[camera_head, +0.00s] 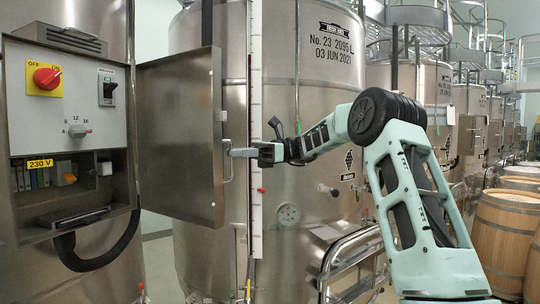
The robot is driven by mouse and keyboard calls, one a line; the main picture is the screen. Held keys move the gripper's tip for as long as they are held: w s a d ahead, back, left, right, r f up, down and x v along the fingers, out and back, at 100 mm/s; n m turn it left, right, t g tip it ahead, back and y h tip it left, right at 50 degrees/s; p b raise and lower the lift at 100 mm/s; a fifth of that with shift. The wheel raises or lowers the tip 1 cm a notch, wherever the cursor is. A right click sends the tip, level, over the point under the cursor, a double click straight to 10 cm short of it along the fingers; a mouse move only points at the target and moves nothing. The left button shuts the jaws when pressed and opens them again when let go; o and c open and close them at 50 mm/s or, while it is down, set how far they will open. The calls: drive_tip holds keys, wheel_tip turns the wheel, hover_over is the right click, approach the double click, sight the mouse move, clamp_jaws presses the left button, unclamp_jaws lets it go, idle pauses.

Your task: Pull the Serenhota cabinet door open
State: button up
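The steel cabinet (14,140) is at the left. Its door (178,138) stands swung wide open to the right, hinged beside the control panel. A handle (229,160) is on the door's free right edge.
Inside the cabinet are a red knob (47,77) on a yellow plate, a switch (107,87) and a 230 V label (40,163). A large steel vat (310,90) stands behind the door and my arm. Wooden barrels (505,225) are at the right.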

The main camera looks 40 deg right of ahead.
drive_tip(key=b+v, duration=0.3)
drive_tip(key=v, duration=1.2)
drive_tip(key=shift+d, duration=0.15)
